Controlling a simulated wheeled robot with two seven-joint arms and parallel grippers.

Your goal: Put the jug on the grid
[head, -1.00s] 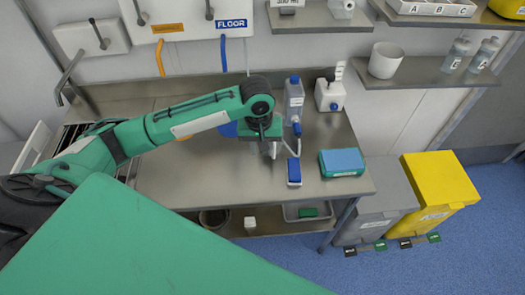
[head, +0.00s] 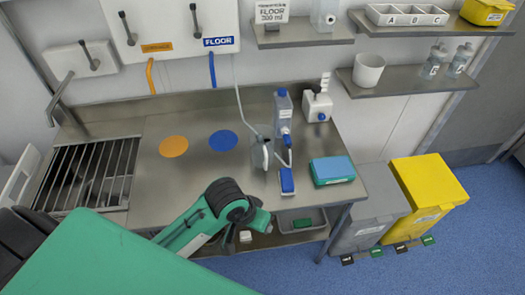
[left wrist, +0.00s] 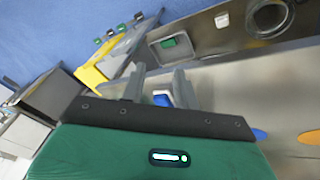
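The jug (head: 262,152) is clear, with a pale handle, and stands upright on the steel worktop, right of the blue disc (head: 223,141). The grid (head: 88,172) is a dark barred drain in the worktop at the left, with nothing on it. My left gripper (left wrist: 160,76) is open and empty in the left wrist view, its two grey fingers apart. In the head view its arm is at the worktop's front edge, nearer me than the jug and apart from it; the fingers are mostly hidden there. My right gripper is in neither view.
Right of the jug stand a blue-capped bottle (head: 283,115), a blue-and-white item (head: 287,182) and a teal box (head: 332,170). An orange disc (head: 173,146) lies between grid and blue disc. The worktop between jug and grid is otherwise clear. Shelves hang behind.

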